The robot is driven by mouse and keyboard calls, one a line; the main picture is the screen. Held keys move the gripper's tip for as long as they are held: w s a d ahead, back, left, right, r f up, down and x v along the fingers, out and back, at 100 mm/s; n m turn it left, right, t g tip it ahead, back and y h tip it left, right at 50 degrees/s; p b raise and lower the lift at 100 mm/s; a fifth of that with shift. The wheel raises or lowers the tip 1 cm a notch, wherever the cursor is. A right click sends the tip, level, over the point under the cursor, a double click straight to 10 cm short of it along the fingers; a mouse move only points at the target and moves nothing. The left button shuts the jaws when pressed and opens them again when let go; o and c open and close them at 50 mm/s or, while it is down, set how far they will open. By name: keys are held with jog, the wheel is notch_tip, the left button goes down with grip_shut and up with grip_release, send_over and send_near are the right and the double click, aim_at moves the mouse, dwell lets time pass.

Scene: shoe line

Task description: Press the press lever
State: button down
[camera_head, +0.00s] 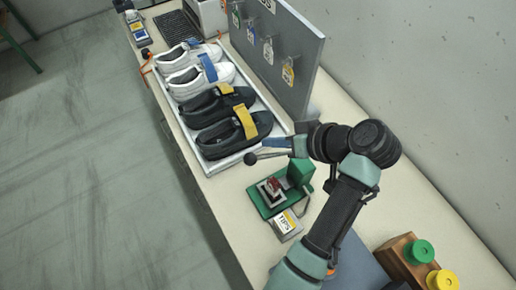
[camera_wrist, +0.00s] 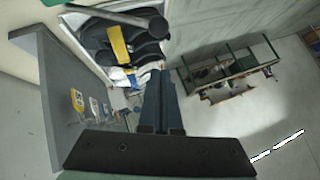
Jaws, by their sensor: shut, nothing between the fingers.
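The green press (camera_head: 300,173) stands on the bench just in front of the shoe tray, with a small red piece (camera_head: 272,186) on its base. Its lever is a grey rod ending in a dark ball knob (camera_head: 250,158), sticking out to the left. In the wrist view the lever rod (camera_wrist: 110,15) crosses the top, its knob (camera_wrist: 158,25) at the right end. My gripper (camera_head: 268,143) is shut and empty, its fingers pointing left, just beyond the lever in the head view. The fingers (camera_wrist: 161,80) look apart from the knob. The lever's root is partly hidden by my arm.
A white tray (camera_head: 238,156) holds white and black shoes with blue and yellow straps. A grey panel (camera_head: 300,60) with hanging tags stands behind it. A labelled block (camera_head: 286,226) sits before the press. A wooden block (camera_head: 396,258) carries green and yellow knobs at right.

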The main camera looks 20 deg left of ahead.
jog(key=a+f+p, duration=0.2)
jog(key=a+f, duration=0.1)
jog(key=f, duration=0.3)
jog(key=shift+s+a+p, duration=0.2)
jog(key=shift+s+p, duration=0.1)
jog(key=shift+s, duration=0.05)
jog(key=shift+f, duration=0.15)
jog(key=shift+f, duration=0.1)
